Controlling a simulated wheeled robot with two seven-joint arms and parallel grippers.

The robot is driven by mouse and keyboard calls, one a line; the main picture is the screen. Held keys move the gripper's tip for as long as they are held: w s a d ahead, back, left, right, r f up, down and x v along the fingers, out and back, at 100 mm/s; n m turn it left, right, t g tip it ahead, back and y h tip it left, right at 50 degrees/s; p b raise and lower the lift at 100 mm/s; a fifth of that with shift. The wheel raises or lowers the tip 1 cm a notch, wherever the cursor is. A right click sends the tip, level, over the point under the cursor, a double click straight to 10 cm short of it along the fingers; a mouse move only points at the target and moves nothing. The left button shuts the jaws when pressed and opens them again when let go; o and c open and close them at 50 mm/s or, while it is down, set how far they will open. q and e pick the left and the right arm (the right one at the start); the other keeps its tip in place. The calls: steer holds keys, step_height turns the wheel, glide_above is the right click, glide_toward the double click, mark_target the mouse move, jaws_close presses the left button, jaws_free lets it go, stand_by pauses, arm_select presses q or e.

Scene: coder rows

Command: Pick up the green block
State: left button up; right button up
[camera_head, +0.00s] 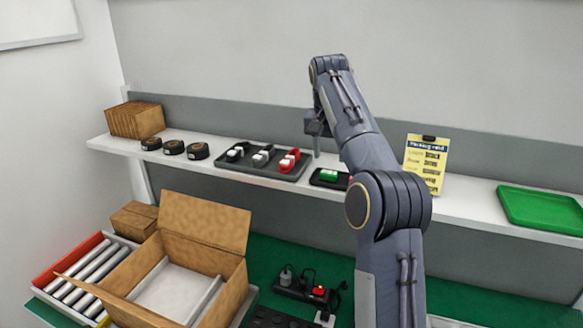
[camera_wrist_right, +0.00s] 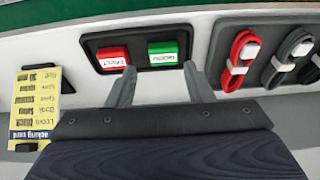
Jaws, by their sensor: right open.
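The green block (camera_head: 328,174) lies in a small dark tray (camera_head: 317,181) on the white shelf. In the right wrist view the green block (camera_wrist_right: 163,57) carries a white label and sits beside a red block (camera_wrist_right: 112,60) in the dark tray (camera_wrist_right: 138,38). My right gripper (camera_head: 316,147) is above the shelf near the tray. In the wrist view its two fingers (camera_wrist_right: 160,69) are open and spread, with the green block in line with the gap between them and nothing held. The red block is mostly hidden by my arm in the head view. My left gripper is not in view.
A larger dark tray (camera_head: 228,165) with coiled cables, several black rolls (camera_head: 173,147) and a cardboard stack (camera_head: 135,120) stand left along the shelf. A yellow card (camera_head: 424,165) and a green tray (camera_head: 541,210) are to the right. An open carton (camera_head: 205,222) stands below.

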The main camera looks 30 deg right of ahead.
mark_target(329, 172)
steer(key=shift+w+f, duration=0.15)
steer(key=shift+w, duration=0.2)
steer(key=x, duration=0.5)
steer(key=d+x, duration=0.1)
steer(key=x, duration=0.1)
steer(key=shift+w, duration=0.35)
steer(key=c, duration=0.6)
